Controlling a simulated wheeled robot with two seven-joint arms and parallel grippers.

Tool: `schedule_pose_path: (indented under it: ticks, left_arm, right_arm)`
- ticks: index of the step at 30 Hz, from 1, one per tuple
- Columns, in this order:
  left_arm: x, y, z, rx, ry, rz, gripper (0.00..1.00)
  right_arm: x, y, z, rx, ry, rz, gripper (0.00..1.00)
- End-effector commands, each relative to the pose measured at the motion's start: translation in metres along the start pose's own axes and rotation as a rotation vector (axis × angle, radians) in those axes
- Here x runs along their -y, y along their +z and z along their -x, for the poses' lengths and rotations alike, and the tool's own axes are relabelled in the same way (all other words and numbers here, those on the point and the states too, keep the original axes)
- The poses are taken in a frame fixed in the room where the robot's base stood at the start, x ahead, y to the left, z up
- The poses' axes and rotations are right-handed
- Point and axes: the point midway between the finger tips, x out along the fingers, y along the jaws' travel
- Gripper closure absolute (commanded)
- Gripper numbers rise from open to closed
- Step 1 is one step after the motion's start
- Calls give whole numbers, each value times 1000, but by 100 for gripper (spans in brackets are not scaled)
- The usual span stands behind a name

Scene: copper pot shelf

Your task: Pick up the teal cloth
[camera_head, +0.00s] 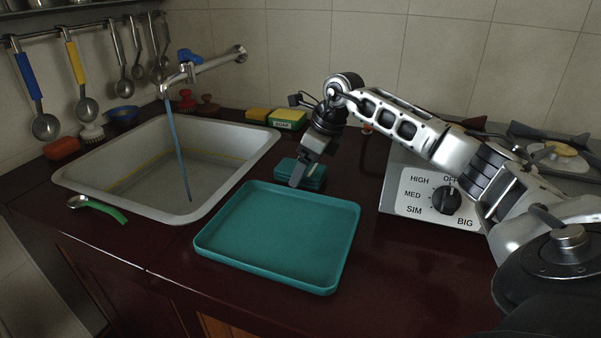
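The teal cloth (285,169) looks like a small folded stack on the dark red counter, just behind the teal tray (278,237). My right gripper (298,179) comes in from the right and points down at the cloth. Its fingers cover part of the cloth's front and right side. I cannot tell whether they touch it or are in front of it, nor whether they are open or shut. The tray is empty. My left gripper is not in view.
A sink (180,165) with running water from the tap (187,72) is on the left. A green-handled spoon (97,208) lies by its front edge. Sponges (287,119) sit behind the cloth. A stove (430,195) stands on the right under my arm.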

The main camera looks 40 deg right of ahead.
Motion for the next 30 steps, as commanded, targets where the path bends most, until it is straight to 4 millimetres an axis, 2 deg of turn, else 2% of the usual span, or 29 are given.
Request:
schedule_pose_path:
  ticks: [3, 4, 9, 18, 23, 27, 30]
  left_arm:
    - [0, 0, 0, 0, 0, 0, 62]
    - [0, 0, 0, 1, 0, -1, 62]
    - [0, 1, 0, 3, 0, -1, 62]
    - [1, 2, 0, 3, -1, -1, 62]
    - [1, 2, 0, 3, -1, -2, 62]
    - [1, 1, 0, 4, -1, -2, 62]
    - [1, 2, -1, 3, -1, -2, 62]
  right_arm:
    - [0, 0, 0, 0, -1, 0, 15]
    - [0, 0, 1, 1, -1, 0, 18]
    - [0, 0, 1, 1, -1, 0, 64]
    - [0, 1, 2, 2, -1, 0, 64]
    - [1, 4, 10, 5, -2, 0, 64]
    - [1, 13, 31, 7, -3, 0, 64]
    - [-13, 10, 54, 2, -6, 5, 64]
